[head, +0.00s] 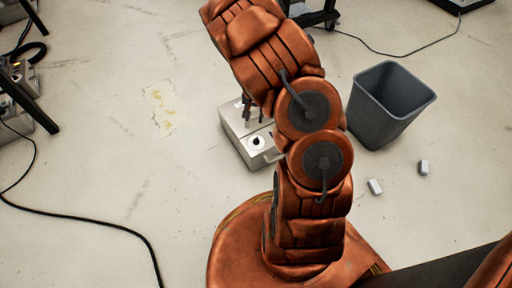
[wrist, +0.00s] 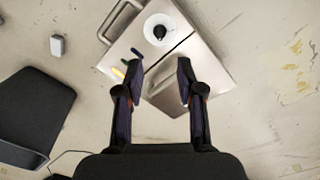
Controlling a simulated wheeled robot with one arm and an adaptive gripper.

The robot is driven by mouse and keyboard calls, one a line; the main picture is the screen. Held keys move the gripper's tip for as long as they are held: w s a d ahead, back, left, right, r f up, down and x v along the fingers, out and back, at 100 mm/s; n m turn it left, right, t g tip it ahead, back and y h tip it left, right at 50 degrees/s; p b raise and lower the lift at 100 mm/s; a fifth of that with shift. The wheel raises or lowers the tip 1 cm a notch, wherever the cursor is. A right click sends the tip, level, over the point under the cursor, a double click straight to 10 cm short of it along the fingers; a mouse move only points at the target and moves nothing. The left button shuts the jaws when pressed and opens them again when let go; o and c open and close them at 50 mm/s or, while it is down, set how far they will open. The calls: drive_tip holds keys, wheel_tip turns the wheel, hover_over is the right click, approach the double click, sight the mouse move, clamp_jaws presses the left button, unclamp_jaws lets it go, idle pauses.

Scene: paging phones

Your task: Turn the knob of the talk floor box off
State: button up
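The talk floor box (head: 233,125) is a pale metal box on the floor, partly hidden behind my arm in the head view. It also shows in the wrist view (wrist: 205,68), tilted in the picture, with a handle at one edge. Its knob (head: 257,142) is a black knob on a round white plate; in the wrist view the knob (wrist: 160,31) lies beyond my fingertips. Its exact setting is too small to tell. My gripper (wrist: 160,66) is open and empty over the box, fingers apart. In the head view my gripper (head: 252,108) is mostly hidden by my arm.
A grey bin (head: 385,112) stands right of the box; it shows at left in the wrist view (wrist: 25,105). Two small pale blocks (head: 375,187) (head: 423,167) lie on the floor. A black cable (head: 95,220) runs along the left.

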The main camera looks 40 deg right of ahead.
drive_tip(key=b, duration=0.3)
hover_over(256, 140)
drive_tip(key=shift+m, duration=0.3)
wheel_tip(256, 140, down, 9)
drive_tip(key=shift+r, duration=0.1)
drive_tip(key=shift+f+b, duration=1.4)
drive_tip(key=shift+f, duration=2.45)
clamp_jaws()
